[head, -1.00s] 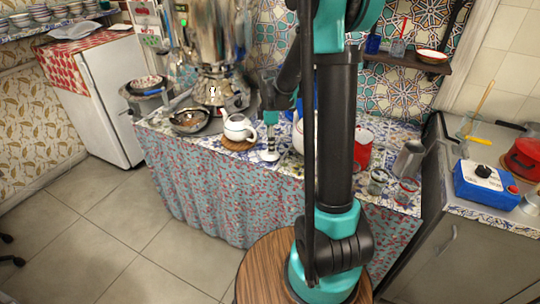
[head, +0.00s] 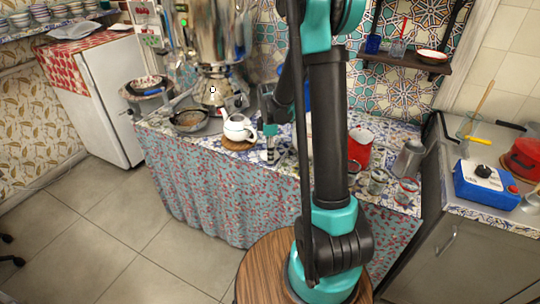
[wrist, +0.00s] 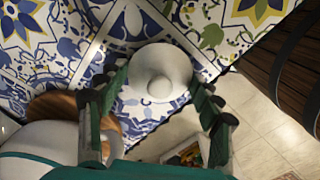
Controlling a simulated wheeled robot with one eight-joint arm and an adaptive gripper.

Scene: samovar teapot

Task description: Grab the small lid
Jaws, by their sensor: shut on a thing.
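The small white lid (wrist: 158,72), round with a knob in its middle, shows in the wrist view over the blue-and-white patterned tabletop. My gripper (wrist: 162,95) has a green finger on each side of it and is shut on the lid. In the head view my gripper (head: 271,152) is at the front edge of the patterned table, right of the white teapot (head: 237,130). The teapot stands on a round brown trivet (head: 236,146). The lid is hardly distinguishable in the head view.
The samovar (head: 215,85) stands behind the teapot, with a dark pan (head: 188,122) to its left. A red canister (head: 360,147), glass jars (head: 377,182) and a metal jug (head: 409,158) stand at the table's right.

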